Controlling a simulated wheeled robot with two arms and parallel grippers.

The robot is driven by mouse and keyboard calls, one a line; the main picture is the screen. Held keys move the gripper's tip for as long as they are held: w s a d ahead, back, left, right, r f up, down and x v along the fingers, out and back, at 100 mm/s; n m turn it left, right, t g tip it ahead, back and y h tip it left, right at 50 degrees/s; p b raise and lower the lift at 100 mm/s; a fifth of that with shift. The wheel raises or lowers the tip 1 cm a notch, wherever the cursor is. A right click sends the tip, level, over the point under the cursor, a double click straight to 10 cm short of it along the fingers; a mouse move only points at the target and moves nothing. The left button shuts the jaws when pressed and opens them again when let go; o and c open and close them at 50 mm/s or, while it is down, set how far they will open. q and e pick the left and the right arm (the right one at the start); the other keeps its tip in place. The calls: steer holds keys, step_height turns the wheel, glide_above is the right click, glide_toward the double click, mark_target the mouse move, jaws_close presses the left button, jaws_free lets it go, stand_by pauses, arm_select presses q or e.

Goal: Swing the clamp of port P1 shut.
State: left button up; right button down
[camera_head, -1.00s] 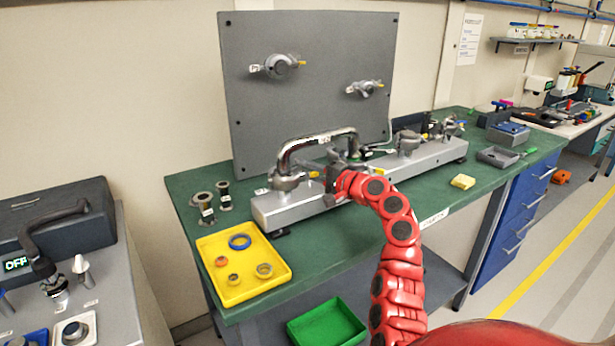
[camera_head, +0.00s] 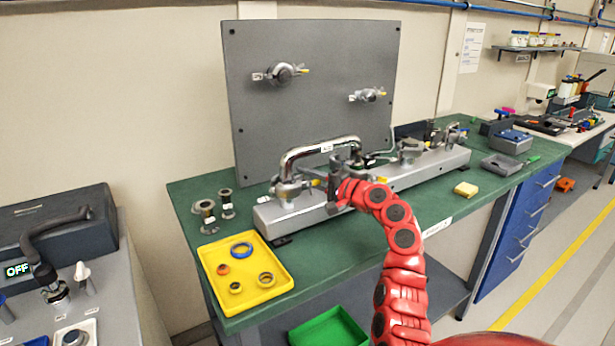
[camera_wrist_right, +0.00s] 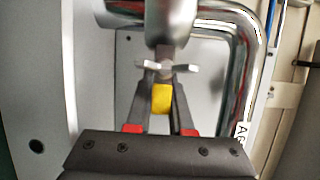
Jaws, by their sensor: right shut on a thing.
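A silver clamp (camera_head: 287,190) with a yellow-tipped handle sits at the left end of the metal rail, at the foot of a bent chrome tube (camera_head: 318,150). My right gripper (camera_head: 331,186) is beside this clamp, in front of the tube. In the right wrist view, my right gripper (camera_wrist_right: 162,108) is shut on the yellow handle tip (camera_wrist_right: 162,98), with a silver wing-shaped piece (camera_wrist_right: 166,68) just beyond it. The port labels are too small to read, so I cannot tell which is P1. My left gripper is not in view.
The rail (camera_head: 400,180) stands on a green bench (camera_head: 415,215) before a grey upright panel (camera_head: 320,100) with two fittings. A yellow tray (camera_head: 225,290) with rings lies front left.

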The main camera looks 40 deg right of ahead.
steer(key=shift+w+a+r, duration=0.1)
steer(key=shift+a, duration=0.15)
steer(key=c, duration=1.3)
jaws_free()
steer(key=o, duration=0.5)
steer(key=shift+w+a, duration=0.2)
steer(key=shift+w, duration=0.05)
steer(key=shift+s+d, duration=0.2)
steer(key=shift+d, duration=0.05)
steer(key=shift+s+d, duration=0.15)
steer(key=shift+s, duration=0.25)
steer(key=s+d, duration=0.3)
steer(key=s, duration=1.3)
steer(key=shift+s, duration=0.1)
